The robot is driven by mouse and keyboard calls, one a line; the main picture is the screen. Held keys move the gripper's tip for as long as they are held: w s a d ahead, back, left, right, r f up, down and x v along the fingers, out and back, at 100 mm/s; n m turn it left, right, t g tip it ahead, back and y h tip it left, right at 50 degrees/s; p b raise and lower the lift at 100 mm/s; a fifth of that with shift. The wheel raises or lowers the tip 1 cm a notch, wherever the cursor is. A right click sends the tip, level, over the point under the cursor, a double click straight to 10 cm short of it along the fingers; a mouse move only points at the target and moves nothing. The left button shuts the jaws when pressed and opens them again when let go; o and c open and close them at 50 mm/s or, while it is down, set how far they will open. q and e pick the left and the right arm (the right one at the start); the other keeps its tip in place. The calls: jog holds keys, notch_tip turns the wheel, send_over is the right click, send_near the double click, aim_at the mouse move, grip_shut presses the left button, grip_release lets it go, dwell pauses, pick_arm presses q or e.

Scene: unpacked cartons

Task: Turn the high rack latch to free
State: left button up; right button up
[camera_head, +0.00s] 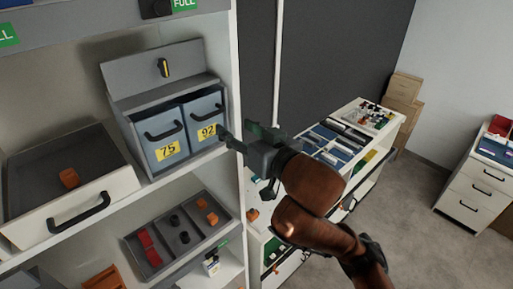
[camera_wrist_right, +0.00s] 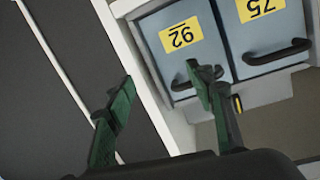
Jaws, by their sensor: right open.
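A dark latch knob with a yellow stripe (camera_head: 164,67) sits on the grey upright panel above two blue drawers in the head view. Its stripe stands nearly upright. In the wrist view a yellow and black piece of the knob (camera_wrist_right: 237,104) shows beside one finger, which partly hides it. My right gripper (camera_head: 236,137) is open and empty, in front of the rack's right post, right of and below the knob. It also shows in the wrist view (camera_wrist_right: 160,76), its fingers spread. My left gripper is not in view.
Blue drawers marked 75 (camera_head: 167,150) and 92 (camera_head: 206,131) have black handles close to my right gripper. An open drawer (camera_head: 75,207) juts out at left. A divided tray (camera_head: 160,272) lies below. A low bench (camera_head: 375,153) stands behind my right arm.

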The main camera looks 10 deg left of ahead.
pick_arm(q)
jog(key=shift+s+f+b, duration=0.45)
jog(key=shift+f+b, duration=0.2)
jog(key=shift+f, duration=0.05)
pick_arm(e)
jog(key=w+d+f+h, duration=0.1)
jog(key=w+d+f, duration=0.1)
jog(key=f, duration=0.3)
jog(key=w+d+f+m, duration=0.1)
jog(key=w+f, duration=0.3)
jog(key=shift+d+f+m+h, duration=0.3)
jog(key=shift+d+f+h, duration=0.05)
jog(key=shift+d+h, duration=0.05)
jog(key=shift+w, duration=0.1)
